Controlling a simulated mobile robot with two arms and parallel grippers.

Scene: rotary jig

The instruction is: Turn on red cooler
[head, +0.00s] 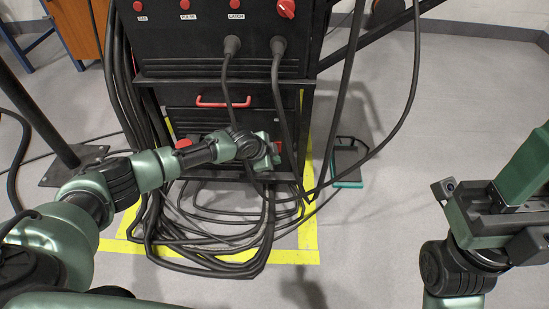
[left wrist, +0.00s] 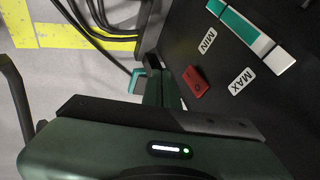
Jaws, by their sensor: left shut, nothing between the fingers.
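The cooler (head: 180,97) is the lower black unit of the cabinet, with a red handle (head: 225,102) on its front. A red rocker switch (left wrist: 195,82), marked with a circle, shows in the left wrist view beside the MIN and MAX labels. My left gripper (head: 275,152) is in front of the cooler's lower right. Its closed, empty fingers (left wrist: 163,80) point toward the panel, just left of the switch in the wrist view; whether they touch the panel is unclear. My right gripper (head: 500,205) is far right, away from the cabinet; its fingers' opening is unclear.
Red knobs (head: 286,8) sit on the upper black unit. Thick black cables (head: 215,250) hang down and coil on the floor before the cabinet, over yellow floor tape (head: 290,257). A black post on a base plate (head: 85,165) stands left. The floor at right is mostly open.

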